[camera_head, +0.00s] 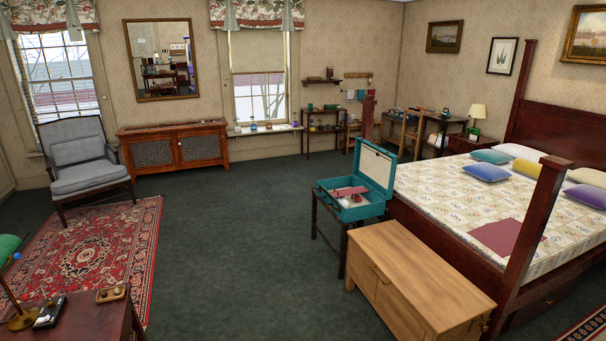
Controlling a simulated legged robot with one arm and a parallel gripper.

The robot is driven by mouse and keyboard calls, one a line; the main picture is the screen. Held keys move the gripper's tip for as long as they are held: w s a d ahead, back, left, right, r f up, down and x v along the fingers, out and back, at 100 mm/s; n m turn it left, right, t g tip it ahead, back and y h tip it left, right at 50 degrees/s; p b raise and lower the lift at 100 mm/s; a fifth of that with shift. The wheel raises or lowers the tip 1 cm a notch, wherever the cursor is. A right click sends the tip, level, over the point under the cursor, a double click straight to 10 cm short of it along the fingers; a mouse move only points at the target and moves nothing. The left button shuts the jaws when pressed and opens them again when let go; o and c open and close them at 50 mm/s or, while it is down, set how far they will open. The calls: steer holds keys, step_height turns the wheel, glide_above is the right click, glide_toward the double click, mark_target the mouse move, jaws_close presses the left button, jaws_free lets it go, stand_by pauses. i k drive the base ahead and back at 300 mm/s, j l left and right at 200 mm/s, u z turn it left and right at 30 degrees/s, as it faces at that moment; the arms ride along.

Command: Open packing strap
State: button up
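A teal case (359,213) stands with its lid (375,168) raised on a small dark stand (343,245) near the foot of the bed. A dark red band or flap (348,191) lies across the case's opening; it may be the packing strap, but it is too small to tell whether it is fastened. Small red and white items show inside the case beneath and beside it. The case's front wall hides part of its inside. My gripper is not in view.
A light wooden chest (417,279) stands right in front of the case, by the bed (480,205). Open green carpet (245,235) lies left of the case. A red rug (100,250), a grey armchair (82,167) and a dark table (85,322) are farther left.

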mark_target(359, 189)
steer(key=i, duration=0.95)
steer(key=i+z, duration=0.1)
steer(key=i, duration=0.85)
steer(key=i+j, duration=0.15)
steer(key=i, duration=0.8)
steer(key=i+j+z, duration=0.1)
steer(key=i, duration=0.85)
steer(key=i+j+z, duration=0.15)
steer(key=i, duration=0.15)
steer(key=i+z, duration=0.15)
steer(key=i, duration=0.15)
